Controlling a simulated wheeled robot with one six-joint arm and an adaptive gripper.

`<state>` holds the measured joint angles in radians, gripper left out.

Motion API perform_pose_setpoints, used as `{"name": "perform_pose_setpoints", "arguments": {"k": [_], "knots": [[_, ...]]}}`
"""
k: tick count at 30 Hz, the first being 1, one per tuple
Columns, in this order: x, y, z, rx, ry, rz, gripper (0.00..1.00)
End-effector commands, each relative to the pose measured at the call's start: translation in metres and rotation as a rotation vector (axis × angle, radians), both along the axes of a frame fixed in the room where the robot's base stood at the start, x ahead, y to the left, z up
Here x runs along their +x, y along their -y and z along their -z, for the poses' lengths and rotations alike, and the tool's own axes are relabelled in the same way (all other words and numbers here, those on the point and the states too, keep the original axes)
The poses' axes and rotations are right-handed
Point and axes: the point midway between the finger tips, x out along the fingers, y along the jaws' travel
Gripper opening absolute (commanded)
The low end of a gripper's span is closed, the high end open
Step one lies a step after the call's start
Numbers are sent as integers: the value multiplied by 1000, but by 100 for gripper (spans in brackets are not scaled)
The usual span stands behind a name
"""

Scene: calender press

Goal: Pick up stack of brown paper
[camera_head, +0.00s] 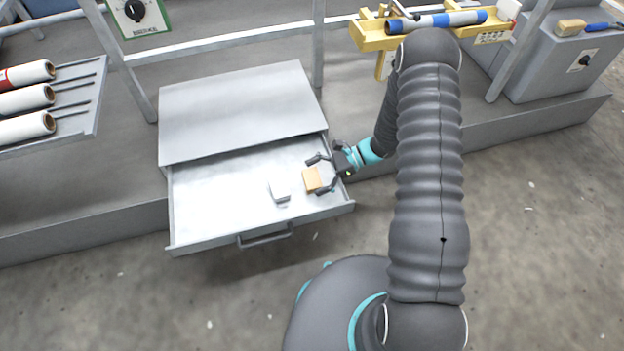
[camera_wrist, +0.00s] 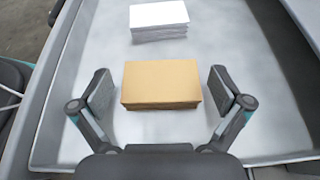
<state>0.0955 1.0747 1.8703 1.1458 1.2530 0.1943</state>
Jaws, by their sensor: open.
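The stack of brown paper (camera_head: 312,179) lies in the open drawer (camera_head: 215,212), near its right side. In the wrist view the brown stack (camera_wrist: 161,84) sits between the two fingers of my gripper (camera_wrist: 161,92). The fingers are spread, with a gap on each side of the stack. In the head view my gripper (camera_head: 319,174) reaches in over the drawer's right edge, with its fingers on either side of the stack. I cannot tell the exact height of the fingertips over the drawer floor.
A stack of white paper (camera_head: 279,191) lies beside the brown one in the drawer; it also shows in the wrist view (camera_wrist: 158,20). The drawer handle (camera_head: 265,236) is at the front. White rolls (camera_head: 27,99) lie on a rack at left. A yellow holder (camera_head: 377,37) stands behind my arm.

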Motion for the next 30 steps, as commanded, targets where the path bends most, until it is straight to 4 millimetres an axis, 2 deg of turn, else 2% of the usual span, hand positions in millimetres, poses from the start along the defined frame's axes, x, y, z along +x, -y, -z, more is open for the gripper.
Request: {"name": "perform_pose_setpoints", "arguments": {"k": [3, 8, 9, 22, 26, 30], "knots": [[0, 0, 0, 0, 0, 0, 98], [0, 0, 0, 0, 0, 0, 57], [0, 0, 0, 0, 0, 0, 54], [0, 0, -5, 0, 1, 0, 53], [1, 0, -16, 1, 4, -2, 53], [0, 0, -39, 1, 4, -2, 53]]}}
